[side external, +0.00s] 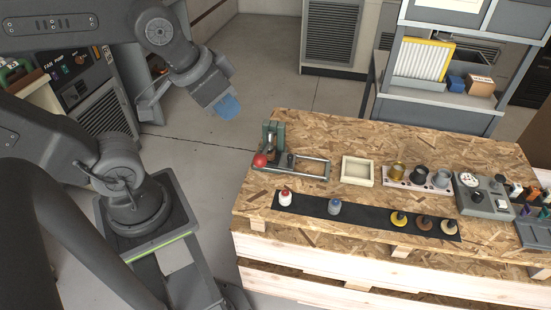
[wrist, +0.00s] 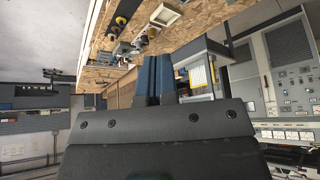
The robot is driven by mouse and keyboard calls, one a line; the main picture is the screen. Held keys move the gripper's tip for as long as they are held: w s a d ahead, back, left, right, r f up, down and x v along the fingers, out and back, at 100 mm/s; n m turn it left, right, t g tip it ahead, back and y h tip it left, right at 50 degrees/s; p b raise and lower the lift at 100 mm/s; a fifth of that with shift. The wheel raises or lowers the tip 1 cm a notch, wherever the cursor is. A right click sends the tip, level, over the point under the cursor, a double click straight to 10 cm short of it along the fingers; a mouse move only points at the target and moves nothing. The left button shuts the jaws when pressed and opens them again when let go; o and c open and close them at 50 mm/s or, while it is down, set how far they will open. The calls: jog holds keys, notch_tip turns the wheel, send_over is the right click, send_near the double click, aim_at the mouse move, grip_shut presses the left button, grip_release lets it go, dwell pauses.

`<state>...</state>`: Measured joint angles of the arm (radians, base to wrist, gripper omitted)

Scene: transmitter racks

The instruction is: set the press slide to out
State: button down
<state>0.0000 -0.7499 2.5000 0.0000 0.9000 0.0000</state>
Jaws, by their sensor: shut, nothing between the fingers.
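The press (side external: 274,135) is a green upright with a red ball handle (side external: 260,160), at the left end of the chipboard bench. Its slide rails (side external: 313,169) form a flat grey metal frame reaching right from the press. A dark knob (side external: 290,159) stands near the left end of the frame, close to the press; the slide's exact position is too small to tell. My gripper (side external: 227,106) has blue fingers, shut and empty, in the air left of and above the press, apart from it. The blue fingers (wrist: 157,78) also show together in the wrist view.
A cream tray (side external: 358,171) sits right of the press, then a cup holder (side external: 405,183) and a grey device (side external: 483,196). A black mat (side external: 368,217) with several small bottles and stamps lies in front. A shelf (side external: 437,100) stands behind. Open floor lies left of the bench.

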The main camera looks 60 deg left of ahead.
jog(key=c, duration=1.8)
grip_release()
jog(key=shift+o, duration=0.6)
jog(key=shift+w, duration=0.15)
jog(key=o, duration=0.4)
jog(key=shift+g, duration=0.8)
jog(key=w+a, duration=0.1)
jog(key=w, duration=0.1)
jog(key=w+f, duration=0.1)
jog(key=w, duration=0.2)
jog(key=w+a, duration=0.1)
jog(key=w, duration=0.2)
jog(key=shift+a+f, duration=0.15)
jog(key=shift+a, duration=0.15)
jog(key=g, duration=0.4)
send_over(291, 155)
notch_tip(291, 155, down, 19)
notch_tip(291, 155, down, 14)
jog(key=shift+s+f, duration=0.1)
jog(key=shift+f, duration=0.05)
jog(key=shift+c, duration=0.6)
grip_shut()
